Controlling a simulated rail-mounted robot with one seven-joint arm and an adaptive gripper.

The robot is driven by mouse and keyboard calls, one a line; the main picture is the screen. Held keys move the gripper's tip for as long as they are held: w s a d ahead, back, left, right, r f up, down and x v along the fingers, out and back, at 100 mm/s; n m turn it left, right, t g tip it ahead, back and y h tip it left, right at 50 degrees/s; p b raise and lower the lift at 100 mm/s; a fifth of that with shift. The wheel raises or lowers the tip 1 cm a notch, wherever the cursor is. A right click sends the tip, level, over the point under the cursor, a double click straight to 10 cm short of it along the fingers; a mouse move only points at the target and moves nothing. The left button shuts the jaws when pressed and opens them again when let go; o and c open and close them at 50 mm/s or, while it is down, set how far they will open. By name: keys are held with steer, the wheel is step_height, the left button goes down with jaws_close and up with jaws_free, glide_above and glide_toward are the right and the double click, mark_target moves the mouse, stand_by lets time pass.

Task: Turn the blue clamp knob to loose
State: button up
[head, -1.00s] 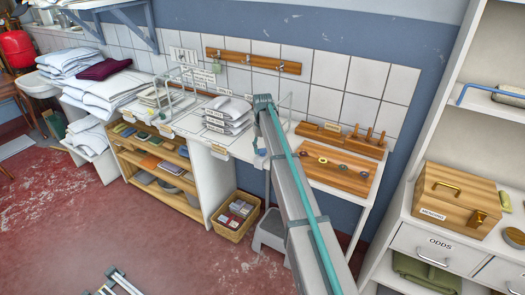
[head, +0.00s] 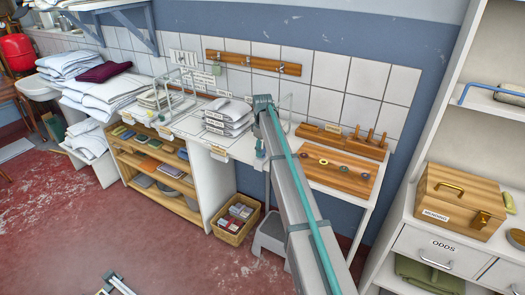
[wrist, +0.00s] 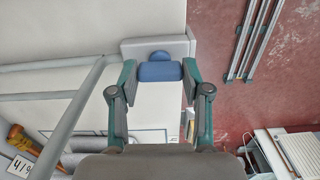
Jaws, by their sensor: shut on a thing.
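The blue clamp knob (wrist: 160,71) shows in the wrist view as a short blue bar with a rounded blue part behind it. It sits at a pale grey block (wrist: 183,46) on the edge of a white surface. My gripper (wrist: 159,76) has its two green-grey fingers on either side of the knob and is shut on it.
A grey rail frame (wrist: 75,100) runs close on the left of my gripper in the wrist view. The bench holds folded linen (head: 228,115) and a wooden board with rings (head: 338,172). A basket (head: 235,220) and grey step stool (head: 272,232) stand below.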

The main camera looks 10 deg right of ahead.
mark_target(263, 150)
steer(key=shift+n, duration=0.3)
steer(key=o, duration=1.2)
steer(key=shift+c, duration=0.2)
step_height(263, 150, up, 12)
